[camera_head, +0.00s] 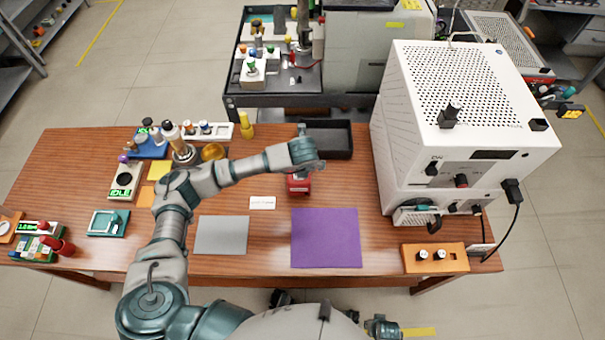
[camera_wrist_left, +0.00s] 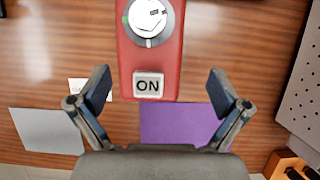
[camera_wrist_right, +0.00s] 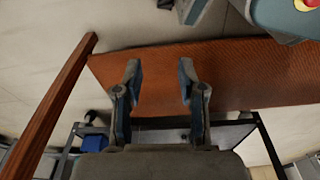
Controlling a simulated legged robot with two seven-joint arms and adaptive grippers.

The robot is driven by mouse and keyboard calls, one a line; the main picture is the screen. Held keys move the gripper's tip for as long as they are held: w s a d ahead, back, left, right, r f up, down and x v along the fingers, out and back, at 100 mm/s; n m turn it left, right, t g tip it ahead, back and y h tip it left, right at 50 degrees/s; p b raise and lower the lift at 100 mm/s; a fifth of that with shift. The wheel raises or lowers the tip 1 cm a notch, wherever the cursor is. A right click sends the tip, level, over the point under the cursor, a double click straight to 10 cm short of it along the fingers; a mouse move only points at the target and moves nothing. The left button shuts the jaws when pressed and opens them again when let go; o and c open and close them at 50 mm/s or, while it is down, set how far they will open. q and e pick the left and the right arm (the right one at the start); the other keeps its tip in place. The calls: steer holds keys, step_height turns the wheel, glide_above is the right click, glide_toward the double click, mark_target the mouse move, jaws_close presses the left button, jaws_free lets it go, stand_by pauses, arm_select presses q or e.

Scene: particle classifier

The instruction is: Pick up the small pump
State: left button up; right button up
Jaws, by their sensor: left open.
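A red device with a white round dial and an "ON" label, which looks like the small pump (camera_head: 298,187), sits on the wooden table near its middle. In the left wrist view the red pump (camera_wrist_left: 152,62) lies between and just beyond the fingers. My left gripper (camera_head: 302,170) is above it, pointing down and partly hiding it. In the left wrist view the left gripper (camera_wrist_left: 160,88) is open with its fingers apart, one on each side of the pump. My right gripper (camera_wrist_right: 158,72) is open and empty, with the wooden table in its view.
A purple mat (camera_head: 326,238) and a grey mat (camera_head: 222,235) lie in front. A black tray (camera_head: 329,139) stands behind the pump. A large white instrument (camera_head: 455,130) fills the table's right side. Bottles and small devices crowd the left. A small white card (camera_head: 262,203) lies beside the pump.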

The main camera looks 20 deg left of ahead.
arm_select(q)
steer(key=shift+w+a+f, duration=0.1)
steer(key=shift+a+f, duration=0.15)
steer(key=shift+f, duration=0.05)
steer(key=f, duration=0.1)
steer(key=w+a+f, duration=0.1)
steer(key=f, duration=0.1)
steer(key=a+f, duration=0.1)
steer(key=shift+w+a+f, duration=0.15)
steer(key=shift+w+f, duration=0.05)
steer(key=shift+w, duration=0.15)
steer(key=shift+w+f, duration=0.15)
steer(key=shift+f, duration=0.05)
steer(key=shift+d+r, duration=0.1)
steer(key=shift+d, duration=0.6)
steer(key=c, duration=0.6)
steer(key=shift+a, duration=0.15)
steer(key=c, duration=0.8)
steer(key=shift+a, duration=0.15)
steer(key=shift+c, duration=1.4)
steer(key=shift+a, duration=0.2)
arm_select(e)
steer(key=shift+w+a+r, duration=0.25)
steer(key=shift+a+r, duration=0.3)
steer(key=shift+a, duration=0.2)
